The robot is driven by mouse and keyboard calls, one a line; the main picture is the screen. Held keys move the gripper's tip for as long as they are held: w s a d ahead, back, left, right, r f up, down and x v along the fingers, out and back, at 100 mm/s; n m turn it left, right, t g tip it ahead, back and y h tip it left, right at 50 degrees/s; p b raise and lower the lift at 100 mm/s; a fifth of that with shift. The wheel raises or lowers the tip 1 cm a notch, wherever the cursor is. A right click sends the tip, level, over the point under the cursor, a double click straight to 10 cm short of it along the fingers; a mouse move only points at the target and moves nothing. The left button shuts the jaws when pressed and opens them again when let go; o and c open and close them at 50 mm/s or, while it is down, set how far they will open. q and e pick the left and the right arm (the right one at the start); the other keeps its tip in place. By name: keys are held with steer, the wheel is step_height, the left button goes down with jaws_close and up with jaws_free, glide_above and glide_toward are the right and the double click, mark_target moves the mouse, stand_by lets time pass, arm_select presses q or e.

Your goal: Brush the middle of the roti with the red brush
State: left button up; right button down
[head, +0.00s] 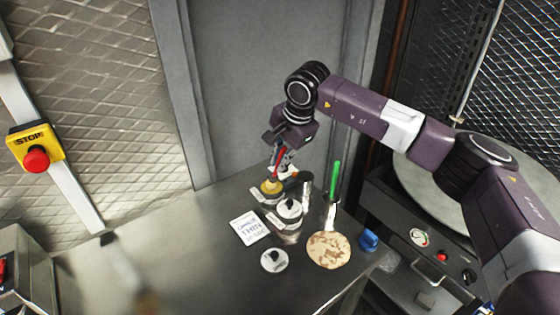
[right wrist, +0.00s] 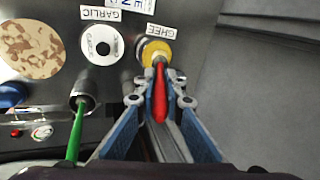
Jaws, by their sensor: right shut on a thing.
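My right gripper (head: 280,162) is shut on the red brush (right wrist: 160,97), which points down. The brush's lower end is at the yellow ghee pot (head: 271,187), and its bristles are hard to make out; I cannot tell how deep they sit. The ghee pot also shows in the right wrist view (right wrist: 157,52), just beyond the fingertips (right wrist: 160,88). The round, brown-spotted roti (head: 328,250) lies flat at the table's front right, apart from the gripper. It also shows at upper left in the right wrist view (right wrist: 30,48). My left gripper is out of view.
A lidded garlic pot (head: 289,211) stands between ghee and roti. A green brush (head: 334,180) stands upright in a metal holder (head: 329,216). A loose lid (head: 274,261), a printed card (head: 249,228) and a blue object (head: 369,240) lie nearby. The table's left (head: 190,255) is clear.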

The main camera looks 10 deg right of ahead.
stand_by(0.6)
steer(key=shift+r+p, duration=1.7)
steer(key=shift+r, duration=1.8)
steer(key=shift+f, duration=0.1)
